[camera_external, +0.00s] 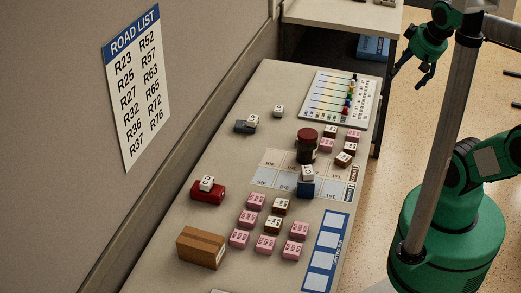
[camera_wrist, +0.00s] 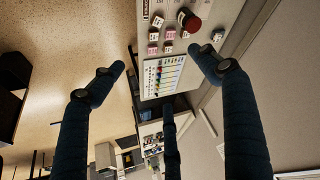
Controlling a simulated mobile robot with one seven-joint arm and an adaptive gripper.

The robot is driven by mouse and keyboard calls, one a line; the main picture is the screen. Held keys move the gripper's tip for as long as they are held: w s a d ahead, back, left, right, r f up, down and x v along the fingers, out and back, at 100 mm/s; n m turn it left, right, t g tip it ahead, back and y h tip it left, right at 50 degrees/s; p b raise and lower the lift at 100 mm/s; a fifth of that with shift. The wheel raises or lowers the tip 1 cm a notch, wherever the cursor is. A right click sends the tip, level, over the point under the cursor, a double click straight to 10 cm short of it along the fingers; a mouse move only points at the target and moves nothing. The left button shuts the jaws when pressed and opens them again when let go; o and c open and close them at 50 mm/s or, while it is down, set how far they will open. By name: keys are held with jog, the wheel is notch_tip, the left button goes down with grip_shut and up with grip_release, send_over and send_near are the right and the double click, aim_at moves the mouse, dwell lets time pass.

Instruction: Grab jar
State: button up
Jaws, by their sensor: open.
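The jar (camera_external: 307,150) is dark with a dark red lid and stands upright on the long desk, near the middle of its right half. In the wrist view the jar (camera_wrist: 187,20) shows near the top, its red lid towards me. My gripper (camera_external: 410,78) is open and empty, in the air beyond the desk's right edge, to the upper right of the jar and well apart from it. In the wrist view the dark fingers of my gripper (camera_wrist: 158,62) are spread wide, and the jar lies beyond the right fingertip.
Pink and brown lettered blocks (camera_external: 268,243) lie around the desk. A blue block (camera_external: 305,188) with a white cube on top stands just in front of the jar. A board with coloured pegs (camera_external: 338,97) lies behind it. A red item (camera_external: 207,194) and cardboard box (camera_external: 201,248) stand at left.

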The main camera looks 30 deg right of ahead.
jog(key=shift+w, duration=0.15)
jog(key=w+a+f+n+g+b, duration=0.1)
jog(key=w+a+f+n+g, duration=0.15)
jog(key=w+f, duration=0.45)
jog(key=w+a+f+n+g+b, duration=0.1)
jog(key=w+a+f+n, duration=0.15)
jog(key=w, duration=0.85)
jog(key=w+a+f+n, duration=0.1)
jog(key=w+a+f, duration=0.1)
jog(key=w+f, duration=0.2)
jog(key=w+a+f+n+g, duration=0.1)
jog(key=w+a+f, duration=0.2)
jog(key=f, duration=0.6)
jog(key=w+a+f+n+g+b, duration=0.1)
jog(key=w+a+f, duration=0.1)
jog(key=w+f, duration=0.3)
jog(key=shift+a+f, duration=0.2)
jog(key=shift+f, duration=0.8)
jog(key=shift+w+a+f, duration=0.1)
jog(key=shift+w+f, duration=0.1)
jog(key=shift+f, duration=0.15)
